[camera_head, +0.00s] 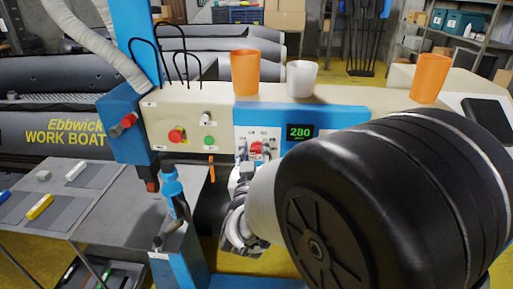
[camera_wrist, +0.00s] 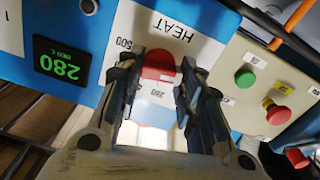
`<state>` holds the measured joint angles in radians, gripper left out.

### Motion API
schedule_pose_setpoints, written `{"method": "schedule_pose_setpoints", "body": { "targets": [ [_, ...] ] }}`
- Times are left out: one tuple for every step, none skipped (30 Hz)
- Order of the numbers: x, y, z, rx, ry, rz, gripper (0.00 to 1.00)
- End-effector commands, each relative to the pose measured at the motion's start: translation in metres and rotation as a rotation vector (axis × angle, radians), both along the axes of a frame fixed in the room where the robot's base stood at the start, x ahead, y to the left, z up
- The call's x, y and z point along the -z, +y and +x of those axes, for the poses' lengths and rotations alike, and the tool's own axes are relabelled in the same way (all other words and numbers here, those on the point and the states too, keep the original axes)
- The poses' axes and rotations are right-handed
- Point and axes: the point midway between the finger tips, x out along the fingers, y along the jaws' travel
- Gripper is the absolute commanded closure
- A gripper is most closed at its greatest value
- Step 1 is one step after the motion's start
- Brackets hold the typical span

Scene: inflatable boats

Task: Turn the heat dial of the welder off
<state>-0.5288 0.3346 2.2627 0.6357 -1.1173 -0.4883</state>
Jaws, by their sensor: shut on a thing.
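The welder's blue control box (camera_head: 345,117) has a white HEAT panel with a red dial (camera_head: 256,147) on it. The dial also shows in the wrist view (camera_wrist: 158,68), close ahead between my fingers. My gripper (camera_wrist: 160,85) has one finger on each side of the dial and is shut on it. In the head view my gripper (camera_head: 243,172) is at the panel, partly hidden by my arm. The green display (camera_head: 300,132) reads 280. In the wrist view the panel appears upside down, with a 500 mark beside the dial.
A cream panel with a red emergency button (camera_head: 177,135) and a green button (camera_head: 209,141) sits left of the control box. Orange cups (camera_head: 245,72) and a white cup (camera_head: 301,78) stand on top. A blue-handled tool (camera_head: 172,185) is at the lower left, by a grey table (camera_head: 90,222).

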Motion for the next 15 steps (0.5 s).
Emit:
{"method": "schedule_pose_setpoints", "body": {
  "targets": [
    [-0.0001,0.0,0.0,0.0,0.0,-0.006,0.9],
    [-0.0001,0.0,0.0,0.0,0.0,-0.009,0.9],
    [0.0,0.0,0.0,0.0,0.0,-0.012,0.9],
    [0.0,0.0001,0.0,0.0,0.0,-0.014,0.9],
    [0.0,0.0001,0.0,0.0,0.001,-0.015,0.9],
    [0.0,0.0001,0.0,0.0,0.001,-0.016,0.9],
    [0.0,0.0001,0.0,0.0,0.001,-0.016,0.9],
    [0.0,0.0001,0.0,0.0,0.001,-0.016,0.9],
    [0.0,0.0001,0.0,0.0,0.001,-0.016,0.9],
    [0.0,0.0001,0.0,0.0,0.001,-0.016,0.9],
    [0.0,0.0001,0.0,0.0,0.001,-0.016,0.9],
    [0.0001,0.0001,0.0,0.0,0.001,-0.016,0.9],
    [0.0001,0.0001,0.0,0.0,0.001,-0.016,0.9],
    [0.0001,0.0001,0.0,0.0,0.001,-0.016,0.9],
    [0.0001,0.0001,0.0,0.0,0.001,-0.016,0.64]
  ]
}}
